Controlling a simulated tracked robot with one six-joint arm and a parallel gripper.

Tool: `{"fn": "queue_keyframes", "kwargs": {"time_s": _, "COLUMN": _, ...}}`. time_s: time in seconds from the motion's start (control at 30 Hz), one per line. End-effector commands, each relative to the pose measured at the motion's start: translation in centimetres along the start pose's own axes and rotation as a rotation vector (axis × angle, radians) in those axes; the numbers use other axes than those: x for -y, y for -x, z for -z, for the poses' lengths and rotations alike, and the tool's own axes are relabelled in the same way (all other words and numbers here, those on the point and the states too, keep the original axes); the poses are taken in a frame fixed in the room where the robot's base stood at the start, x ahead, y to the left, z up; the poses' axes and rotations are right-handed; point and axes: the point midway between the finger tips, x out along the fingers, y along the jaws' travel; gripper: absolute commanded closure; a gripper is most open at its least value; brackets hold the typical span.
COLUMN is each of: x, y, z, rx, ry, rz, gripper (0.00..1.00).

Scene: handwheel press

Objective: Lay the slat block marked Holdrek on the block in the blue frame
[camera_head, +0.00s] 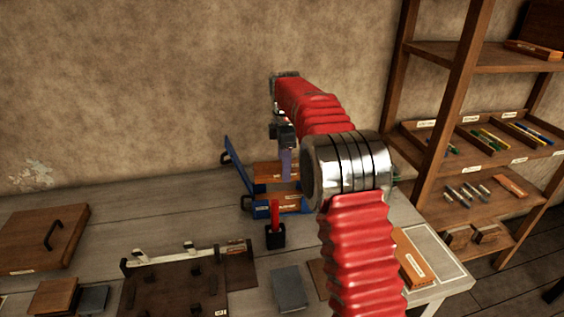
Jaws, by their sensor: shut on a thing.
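The blue frame (240,176) stands on the table against the back, left of my arm. A brown slat block with a pale label (265,170) is at the end of my gripper (285,163), which points down and is shut on it. The label is too small to read. Below it, an orange-brown block (287,199) with a label lies low in the blue frame. The held block looks above this lower block, with a gap between them. My arm hides the frame's right side.
A red-handled tool in a black holder (275,237) stands in front of the frame. A dark pegged board (175,290), a handled wooden panel (43,238) and a grey block (289,288) lie nearby. A wooden shelf (465,95) stands at right. The table's back left is clear.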

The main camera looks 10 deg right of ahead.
Motion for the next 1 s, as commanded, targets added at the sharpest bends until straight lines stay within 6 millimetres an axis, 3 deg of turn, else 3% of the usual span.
{"fn": "queue_keyframes", "kwargs": {"time_s": 0.37, "x": 0.0, "y": -0.6, "z": 0.2, "rx": 0.000, "ry": 0.003, "rz": -0.001, "gripper": 0.74}}
{"fn": "queue_keyframes", "kwargs": {"time_s": 1.0, "x": 0.0, "y": -6.6, "z": 0.4, "rx": 0.000, "ry": 0.006, "rz": 0.000, "gripper": 0.74}}
